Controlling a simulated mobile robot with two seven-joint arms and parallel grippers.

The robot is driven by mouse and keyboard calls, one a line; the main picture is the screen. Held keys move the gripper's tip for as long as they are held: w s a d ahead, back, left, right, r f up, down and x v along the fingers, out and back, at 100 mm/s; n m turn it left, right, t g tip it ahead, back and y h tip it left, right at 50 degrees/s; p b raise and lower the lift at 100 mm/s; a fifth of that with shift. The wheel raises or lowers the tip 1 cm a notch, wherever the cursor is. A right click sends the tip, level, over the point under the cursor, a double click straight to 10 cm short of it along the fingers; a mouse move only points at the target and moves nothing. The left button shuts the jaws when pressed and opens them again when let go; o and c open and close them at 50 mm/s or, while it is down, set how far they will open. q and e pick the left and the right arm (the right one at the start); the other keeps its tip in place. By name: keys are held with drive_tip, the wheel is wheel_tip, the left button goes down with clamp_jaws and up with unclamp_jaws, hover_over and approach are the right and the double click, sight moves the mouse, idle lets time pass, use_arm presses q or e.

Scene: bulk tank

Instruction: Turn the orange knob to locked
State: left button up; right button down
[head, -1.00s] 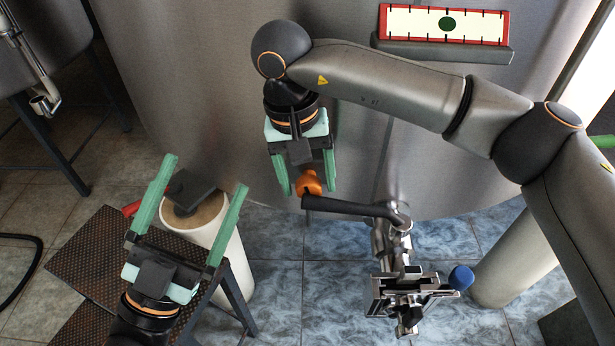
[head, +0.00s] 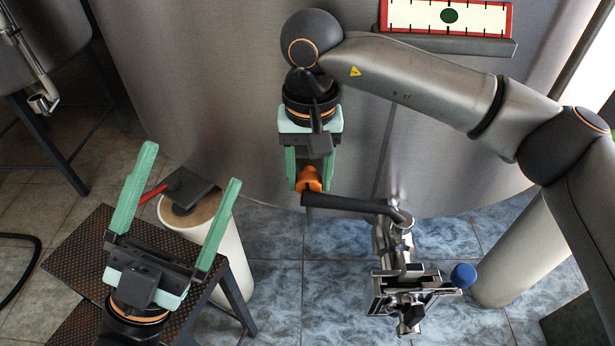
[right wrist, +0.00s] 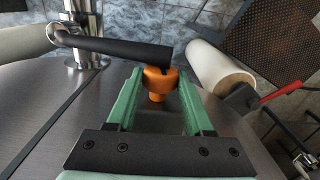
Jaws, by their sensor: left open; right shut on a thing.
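The orange knob (head: 311,180) sits at the free end of the dark valve lever (head: 345,204), in front of the steel tank. My right gripper (head: 311,186) reaches down to it from above, with its green fingers on both sides of the knob. In the right wrist view the knob (right wrist: 158,82) shows between the fingertips, and the gripper (right wrist: 160,85) is shut on it. The lever (right wrist: 115,48) runs left from the knob to the metal valve. My left gripper (head: 178,195) is open and empty, at the lower left over the metal step.
A white post (head: 228,255) with a black and red tool (head: 188,188) on top stands beyond the left gripper. The metal valve fitting (head: 400,280) with a blue knob (head: 463,275) is at lower right. A gauge plate (head: 450,17) is on the tank.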

drive_tip(key=shift+d+f+y+b, duration=0.2)
drive_tip(key=shift+y+b, duration=0.1)
drive_tip(key=shift+y, duration=0.4)
drive_tip(key=shift+r+b, duration=0.2)
drive_tip(key=shift+b, duration=0.1)
drive_tip(key=shift+c, duration=1.4)
unclamp_jaws()
